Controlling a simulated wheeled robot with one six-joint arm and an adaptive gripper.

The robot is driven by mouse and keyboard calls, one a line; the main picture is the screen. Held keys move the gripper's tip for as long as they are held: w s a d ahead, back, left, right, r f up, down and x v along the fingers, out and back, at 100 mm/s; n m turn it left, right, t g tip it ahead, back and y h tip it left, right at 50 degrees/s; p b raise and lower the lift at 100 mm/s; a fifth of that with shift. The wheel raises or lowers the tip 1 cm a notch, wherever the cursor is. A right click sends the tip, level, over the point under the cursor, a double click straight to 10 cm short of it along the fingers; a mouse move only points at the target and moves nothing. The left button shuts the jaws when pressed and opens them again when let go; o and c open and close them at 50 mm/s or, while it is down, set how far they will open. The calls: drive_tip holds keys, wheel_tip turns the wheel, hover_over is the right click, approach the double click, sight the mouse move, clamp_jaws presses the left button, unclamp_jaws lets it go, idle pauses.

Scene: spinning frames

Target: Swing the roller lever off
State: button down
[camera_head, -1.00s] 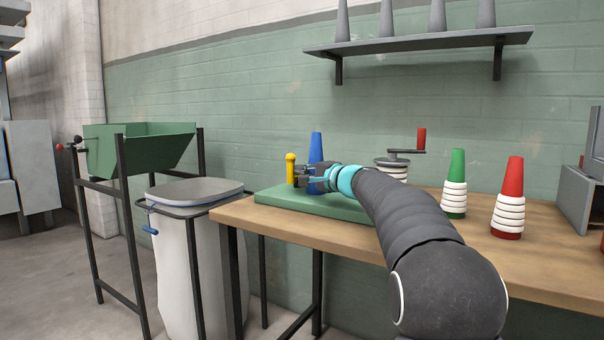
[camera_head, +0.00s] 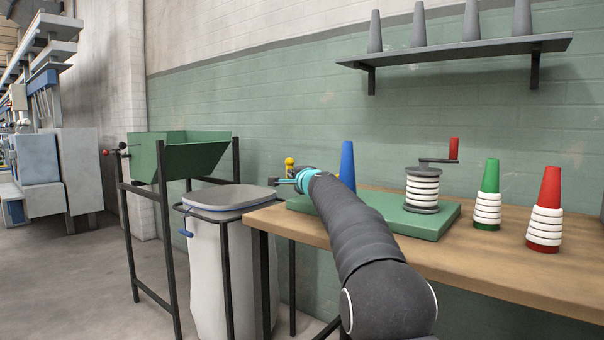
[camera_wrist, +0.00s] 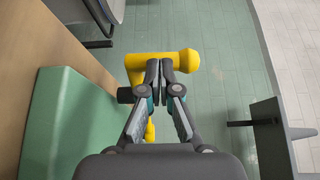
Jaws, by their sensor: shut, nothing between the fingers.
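The yellow roller lever (camera_head: 290,167) stands with its rounded knob up at the left end of the green base (camera_head: 415,222), left of a blue cone (camera_head: 347,165). My gripper (camera_head: 275,182) is at the lever, just below its knob and partly in front of it. In the wrist view the yellow lever (camera_wrist: 190,62) lies across just beyond my shut fingertips (camera_wrist: 159,68), with the knob to the right. The fingers hold nothing between them. I cannot tell whether they touch the lever. My arm hides much of the lever's lower part.
A spool with a red-handled crank (camera_head: 422,187) stands on the base. Green (camera_head: 489,178) and red (camera_head: 550,190) cones with white rings stand on the wooden table (camera_head: 500,262). A lidded bin (camera_head: 228,198) and green hopper (camera_head: 185,155) are left of the table.

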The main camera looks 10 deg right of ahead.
drive_tip(key=shift+w+a+r+p, duration=0.15)
drive_tip(key=shift+w+a+p, duration=0.25)
drive_tip(key=shift+w, duration=0.45)
drive_tip(key=shift+a, duration=0.1)
drive_tip(key=s+b, duration=0.1)
drive_tip(key=s+d+b, duration=0.1)
drive_tip(key=s+d, duration=0.1)
drive_tip(key=shift+s+d+f+b, duration=0.15)
drive_tip(key=shift+f+b, duration=0.1)
drive_tip(key=shift+b, duration=0.15)
drive_tip(key=s+a+b, duration=0.2)
drive_tip(key=s+a, duration=0.2)
drive_tip(key=s, duration=0.5)
drive_tip(key=shift+s+r+b, duration=0.2)
drive_tip(key=shift+s+b, duration=0.1)
drive_tip(key=shift+s, duration=0.05)
